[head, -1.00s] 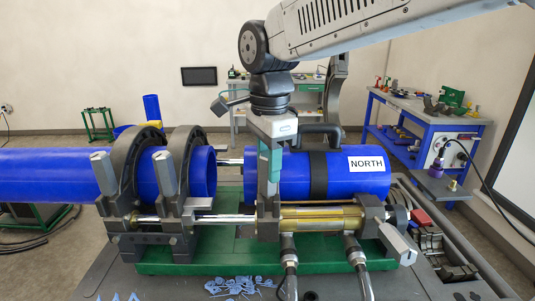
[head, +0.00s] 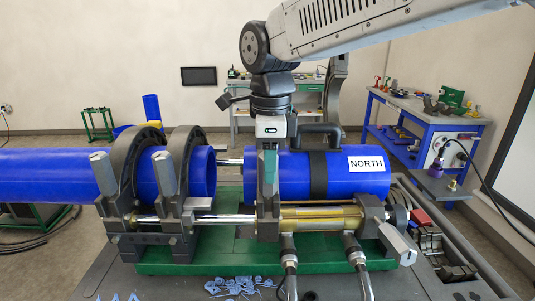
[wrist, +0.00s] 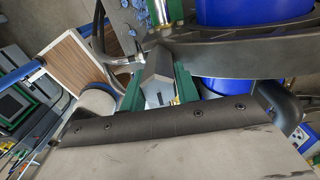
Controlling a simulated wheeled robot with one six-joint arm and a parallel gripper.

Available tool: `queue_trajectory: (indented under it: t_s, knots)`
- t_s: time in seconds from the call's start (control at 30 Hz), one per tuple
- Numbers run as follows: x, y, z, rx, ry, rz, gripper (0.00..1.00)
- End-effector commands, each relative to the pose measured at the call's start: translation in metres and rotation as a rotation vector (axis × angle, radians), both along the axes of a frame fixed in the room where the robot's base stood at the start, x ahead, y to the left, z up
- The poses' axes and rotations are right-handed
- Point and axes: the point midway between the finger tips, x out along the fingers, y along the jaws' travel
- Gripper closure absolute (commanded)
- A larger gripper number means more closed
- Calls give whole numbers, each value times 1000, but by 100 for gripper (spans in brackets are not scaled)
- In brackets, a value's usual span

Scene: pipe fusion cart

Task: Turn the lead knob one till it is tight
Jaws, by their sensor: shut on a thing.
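My gripper (head: 268,178) points down at the clamp at the left end of the NORTH pipe. In the wrist view, its two green-padded fingers (wrist: 159,88) are shut on a grey, block-shaped knob (wrist: 157,74), one finger on each side. The knob is mostly hidden behind the fingers in the head view. Its thread and seat are hidden, so I cannot see how tight it is. Similar grey knobs stand on the two left clamps, one on the far left (head: 105,172) and one beside it (head: 165,172). Another tilted knob (head: 398,243) is at the right end.
A blue pipe (head: 50,175) passes through the left clamp rings (head: 185,150). The blue NORTH pipe (head: 350,180) lies right of my gripper. Hoses (head: 289,265) rise in front. Blue shavings (head: 238,287) lie at the front. A blue workbench (head: 430,120) stands at the back right.

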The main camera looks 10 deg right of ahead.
Motion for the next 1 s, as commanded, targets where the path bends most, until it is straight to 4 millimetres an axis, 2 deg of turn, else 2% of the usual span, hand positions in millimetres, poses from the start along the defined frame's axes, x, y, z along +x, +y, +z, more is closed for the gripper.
queue_trajectory:
  t_s: [0.03,0.27,0.57,0.8,1.0]
  knots:
    - [-5,-1,-3,-4,18,-17,92]
    - [-6,-1,-3,-5,18,-233,92]
    - [-7,0,-3,-4,19,-266,91]
    - [-8,0,-3,-4,19,-486,91]
    - [-8,0,-3,-4,20,-515,91]
